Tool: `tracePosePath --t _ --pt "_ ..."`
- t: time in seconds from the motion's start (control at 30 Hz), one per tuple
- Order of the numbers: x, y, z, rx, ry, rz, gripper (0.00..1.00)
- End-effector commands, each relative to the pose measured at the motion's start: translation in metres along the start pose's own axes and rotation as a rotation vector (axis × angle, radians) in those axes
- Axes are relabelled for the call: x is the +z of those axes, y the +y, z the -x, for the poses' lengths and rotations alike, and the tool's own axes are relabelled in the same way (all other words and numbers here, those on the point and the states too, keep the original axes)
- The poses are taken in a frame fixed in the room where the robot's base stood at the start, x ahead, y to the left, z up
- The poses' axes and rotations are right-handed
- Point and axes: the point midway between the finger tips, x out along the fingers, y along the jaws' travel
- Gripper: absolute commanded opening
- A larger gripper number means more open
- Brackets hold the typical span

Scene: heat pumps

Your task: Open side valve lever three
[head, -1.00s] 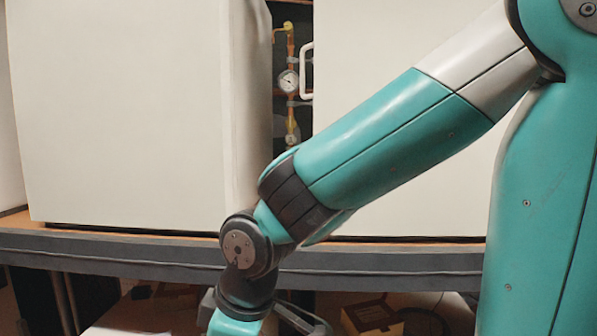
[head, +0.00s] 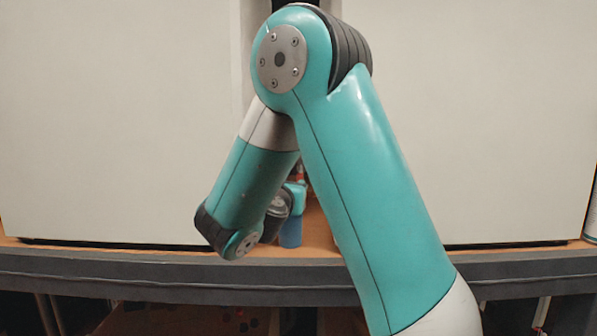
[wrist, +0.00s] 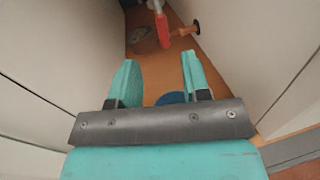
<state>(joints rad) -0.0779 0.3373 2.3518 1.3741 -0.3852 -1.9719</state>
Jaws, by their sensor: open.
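A red lever handle (wrist: 163,30) shows at the top of the wrist view, in the narrow gap between two white housings. Its upper end is out of frame. I cannot tell its number among the levers. My gripper (wrist: 158,57) points into the gap, its two teal fingers apart and nothing between them. The red lever is beyond the fingertips and not touching them. In the head view a small red bit (head: 300,172) shows past my arm, which hides most of the gap.
White housings stand left (head: 120,120) and right (head: 470,120) of the gap, close to my gripper. The wooden shelf (wrist: 228,62) is below.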

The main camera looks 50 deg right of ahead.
Motion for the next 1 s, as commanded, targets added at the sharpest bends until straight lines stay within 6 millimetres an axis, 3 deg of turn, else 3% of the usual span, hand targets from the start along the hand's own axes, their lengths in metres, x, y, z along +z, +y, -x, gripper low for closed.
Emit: tracePosePath --t 0.2,0.5,0.7,1.0 --pt "0.005 -0.002 -0.053 -0.006 0.001 -0.001 0.43" --pt "0.003 0.0 -0.109 -0.002 0.001 -0.002 0.43" --pt "0.001 0.001 -0.126 0.001 0.001 -0.003 0.43" --pt "-0.001 0.001 -0.128 0.001 0.002 -0.002 0.43"
